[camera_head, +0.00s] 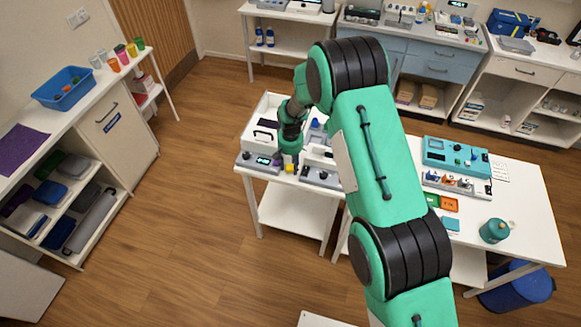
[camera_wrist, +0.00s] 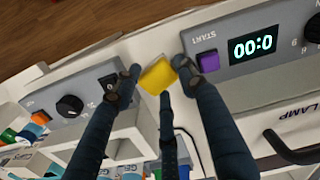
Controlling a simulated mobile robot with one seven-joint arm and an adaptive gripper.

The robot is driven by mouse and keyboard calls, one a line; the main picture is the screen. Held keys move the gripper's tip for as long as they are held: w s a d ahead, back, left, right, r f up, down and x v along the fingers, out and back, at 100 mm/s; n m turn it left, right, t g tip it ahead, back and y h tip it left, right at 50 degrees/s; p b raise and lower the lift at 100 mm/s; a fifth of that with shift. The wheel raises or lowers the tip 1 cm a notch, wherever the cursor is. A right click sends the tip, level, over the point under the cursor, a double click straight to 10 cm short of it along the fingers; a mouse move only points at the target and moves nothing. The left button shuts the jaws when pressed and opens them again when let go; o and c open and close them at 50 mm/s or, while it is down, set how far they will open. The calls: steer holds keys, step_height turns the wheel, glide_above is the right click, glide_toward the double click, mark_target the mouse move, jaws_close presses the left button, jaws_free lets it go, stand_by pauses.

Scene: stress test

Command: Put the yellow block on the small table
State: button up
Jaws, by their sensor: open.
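The yellow block (camera_head: 289,167) sits near the front edge of a white table (camera_head: 288,182), between two grey devices. In the wrist view the yellow block (camera_wrist: 158,76) lies between the dark fingers of my gripper (camera_wrist: 155,80). The fingers are spread, with one tip on each side of the block and a third finger below it in the picture. I cannot tell whether any finger touches it. In the head view my gripper (camera_head: 290,156) points down over the block. A low white surface (camera_head: 322,320) shows only partly at the bottom edge; I cannot tell which surface is the small table.
A lamp timer device (camera_wrist: 235,48) with a purple button stands close right of the block, and a knobbed device (camera_wrist: 70,104) close left. My arm hides part of the benches. A teal kettle-like vessel (camera_head: 494,231) stands right. Open wooden floor (camera_head: 190,220) lies left.

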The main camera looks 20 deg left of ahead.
mark_target(291, 166)
step_height(291, 166, up, 11)
steer(key=shift+f+b, duration=0.15)
steer(key=shift+b, duration=0.3)
stand_by(0.9)
steer(key=s+d+r+m+t, duration=0.1)
steer(key=d+r, duration=0.5)
steer(key=r, duration=0.4)
steer(key=d+r, duration=0.7)
steer(key=r, duration=0.2)
steer(key=s+d+r+m+t, duration=0.1)
steer(key=s+d+r, duration=0.3)
steer(key=d+r, duration=0.25)
steer(key=s+d+r, duration=0.5)
steer(key=d+r, duration=0.1)
steer(key=r, duration=0.2)
steer(key=s+d+r+m+t, duration=0.1)
steer(key=s+d+r, duration=0.3)
steer(key=s+d, duration=0.25)
steer(key=s+d+r+t, duration=0.1)
steer(key=s+d+r, duration=0.35)
steer(key=s, duration=0.25)
steer(key=s+d, duration=0.3)
steer(key=s, duration=0.4)
steer(key=s+d+f+m+t, duration=0.1)
steer(key=s+d, duration=0.2)
steer(key=s, duration=0.4)
steer(key=shift+s+d+m+t, duration=0.3)
steer(key=shift+d, duration=0.1)
steer(key=shift+f, duration=0.1)
